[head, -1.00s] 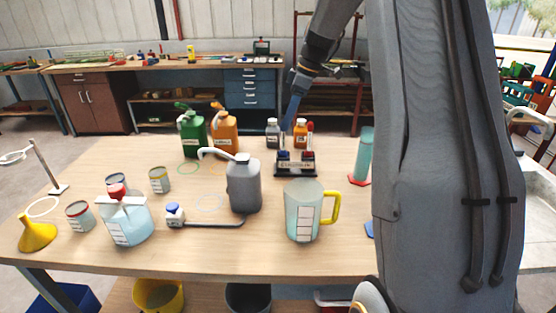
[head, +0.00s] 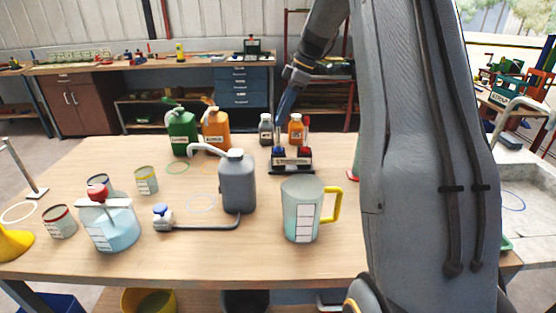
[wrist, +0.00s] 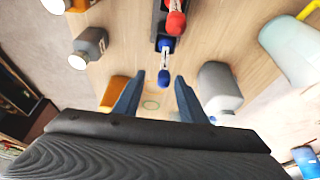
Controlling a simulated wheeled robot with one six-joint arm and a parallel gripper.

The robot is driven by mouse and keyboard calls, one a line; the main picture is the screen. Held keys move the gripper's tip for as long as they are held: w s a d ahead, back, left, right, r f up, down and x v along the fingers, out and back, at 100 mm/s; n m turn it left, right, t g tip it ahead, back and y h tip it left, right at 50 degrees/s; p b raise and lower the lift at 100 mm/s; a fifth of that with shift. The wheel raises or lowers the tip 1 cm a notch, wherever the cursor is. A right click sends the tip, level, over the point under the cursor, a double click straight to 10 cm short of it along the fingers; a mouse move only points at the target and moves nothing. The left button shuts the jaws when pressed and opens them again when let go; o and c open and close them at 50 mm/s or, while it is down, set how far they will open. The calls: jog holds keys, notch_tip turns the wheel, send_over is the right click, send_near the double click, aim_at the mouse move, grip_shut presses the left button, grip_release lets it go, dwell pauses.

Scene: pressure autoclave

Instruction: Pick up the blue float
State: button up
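The blue float (wrist: 165,62) sits in a dark stand (wrist: 158,28), with its blue tip toward my gripper in the wrist view. In the head view the blue float (head: 279,152) shows small at the left of the labelled stand (head: 292,168). A red float (wrist: 174,20) sits beside it in the same stand. My gripper (wrist: 157,82) is open, its two blue fingers apart and nothing held between them. The blue tip lies near the fingertips in the wrist picture; the exact gap in depth cannot be told. In the head view my gripper (head: 283,105) is above the stand.
A grey can (head: 238,182) with a spout and a clear mug with a yellow handle (head: 302,212) stand in front of the stand. Small grey (head: 265,131) and orange (head: 296,131) bottles stand behind it. Green (head: 182,135) and orange (head: 216,131) jugs stand left.

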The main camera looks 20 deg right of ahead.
jog(key=p, duration=0.3)
send_over(275, 147)
notch_tip(275, 147, down, 6)
jog(key=shift+a+f, duration=0.1)
jog(key=shift+w+a+f, duration=0.1)
jog(key=shift+f, duration=0.25)
grip_shut()
